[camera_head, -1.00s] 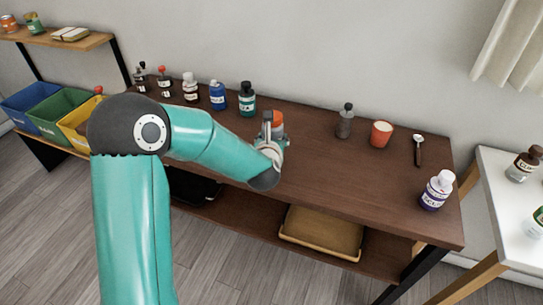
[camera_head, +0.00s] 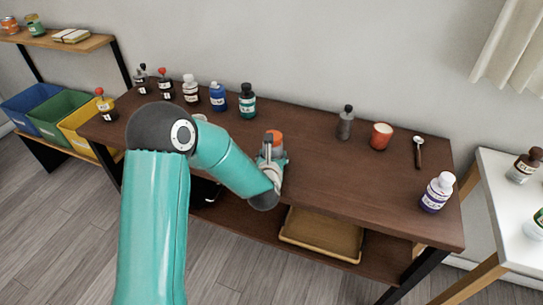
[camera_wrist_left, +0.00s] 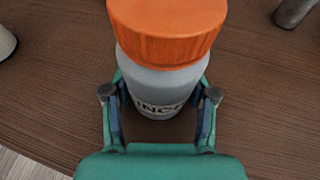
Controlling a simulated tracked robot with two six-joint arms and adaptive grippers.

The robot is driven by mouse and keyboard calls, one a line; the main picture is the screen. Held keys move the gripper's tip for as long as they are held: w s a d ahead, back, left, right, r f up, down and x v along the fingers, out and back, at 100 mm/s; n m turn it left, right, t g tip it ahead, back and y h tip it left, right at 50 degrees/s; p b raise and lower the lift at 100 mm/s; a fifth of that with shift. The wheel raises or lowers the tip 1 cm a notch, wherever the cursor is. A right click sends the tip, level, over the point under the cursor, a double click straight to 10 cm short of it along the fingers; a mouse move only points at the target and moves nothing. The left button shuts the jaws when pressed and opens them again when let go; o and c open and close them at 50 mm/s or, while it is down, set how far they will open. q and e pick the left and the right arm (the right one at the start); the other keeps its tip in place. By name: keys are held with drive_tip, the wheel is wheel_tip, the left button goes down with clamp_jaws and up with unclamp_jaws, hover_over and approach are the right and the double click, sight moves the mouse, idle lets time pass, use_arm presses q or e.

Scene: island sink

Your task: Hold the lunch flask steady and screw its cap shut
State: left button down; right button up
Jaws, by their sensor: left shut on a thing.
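The lunch flask is a grey, lettered bottle (camera_wrist_left: 160,88) with a wide orange cap (camera_wrist_left: 166,35) on its top; how tightly the cap sits cannot be told. In the head view the orange cap (camera_head: 276,137) shows just behind my left gripper (camera_head: 268,152), over the front middle part of the table. My left gripper (camera_wrist_left: 160,95) is shut on the flask body below the cap, one finger on each side. The flask looks about upright, and its base is hidden. My right gripper is in neither view.
A grey bottle (camera_head: 345,125), an orange cup (camera_head: 381,136), a spoon (camera_head: 418,152) and a purple-labelled bottle (camera_head: 437,194) stand or lie there. Several bottles line the back left, including a green one (camera_head: 247,103).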

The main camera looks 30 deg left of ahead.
use_arm(q)
drive_tip(key=shift+f, duration=0.1)
drive_tip(key=shift+c, duration=1.7)
unclamp_jaws()
drive_tip(key=shift+r, duration=0.2)
drive_tip(key=shift+s+d, duration=0.15)
drive_tip(key=shift+s, duration=0.1)
drive_tip(key=b+v, duration=0.1)
drive_tip(key=v, duration=1)
drive_tip(key=shift+s+b, duration=0.2)
drive_tip(key=shift+b, duration=0.2)
